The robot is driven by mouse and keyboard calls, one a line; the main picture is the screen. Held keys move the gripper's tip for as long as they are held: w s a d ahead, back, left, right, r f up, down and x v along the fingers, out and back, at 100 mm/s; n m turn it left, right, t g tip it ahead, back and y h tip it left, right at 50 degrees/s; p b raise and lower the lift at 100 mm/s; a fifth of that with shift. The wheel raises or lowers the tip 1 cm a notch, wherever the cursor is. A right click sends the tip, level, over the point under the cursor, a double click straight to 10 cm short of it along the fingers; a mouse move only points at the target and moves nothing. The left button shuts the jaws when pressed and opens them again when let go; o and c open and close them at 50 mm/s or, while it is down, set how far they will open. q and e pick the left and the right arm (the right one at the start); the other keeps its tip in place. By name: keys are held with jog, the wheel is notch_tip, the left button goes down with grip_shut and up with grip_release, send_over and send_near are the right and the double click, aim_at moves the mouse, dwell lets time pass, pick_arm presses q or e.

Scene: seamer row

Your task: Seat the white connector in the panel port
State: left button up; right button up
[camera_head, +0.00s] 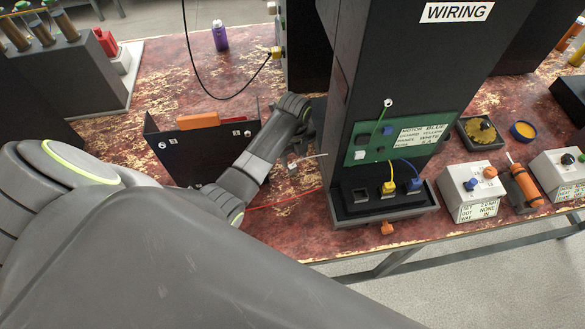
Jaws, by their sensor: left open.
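The wiring panel is a dark column with a green board (378,143) and a dark base tray (343,222) at its foot. A yellow connector (388,188) and a blue connector (413,184) sit in the base, each with a wire of its own colour. The square port (361,195) left of them looks empty. A small white connector (292,167) with a pale cable seems to lie on the table left of the column. My left gripper (297,152) is just above it, open, its fingers small and partly hidden by my arm. My right gripper is out of view.
A black bin (205,155) with an orange block stands left of my left wrist. White labelled boxes (475,192) and an orange cylinder (525,187) stand right of the column. A red wire (285,200) lies on the table. The table's front edge is close to the column.

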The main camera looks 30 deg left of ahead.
aim_at(294, 167)
pick_arm(q)
notch_tip(294, 167, down, 4)
jog(key=shift+f+p, duration=0.2)
jog(key=shift+p, duration=0.1)
jog(key=shift+f, duration=0.4)
grip_shut()
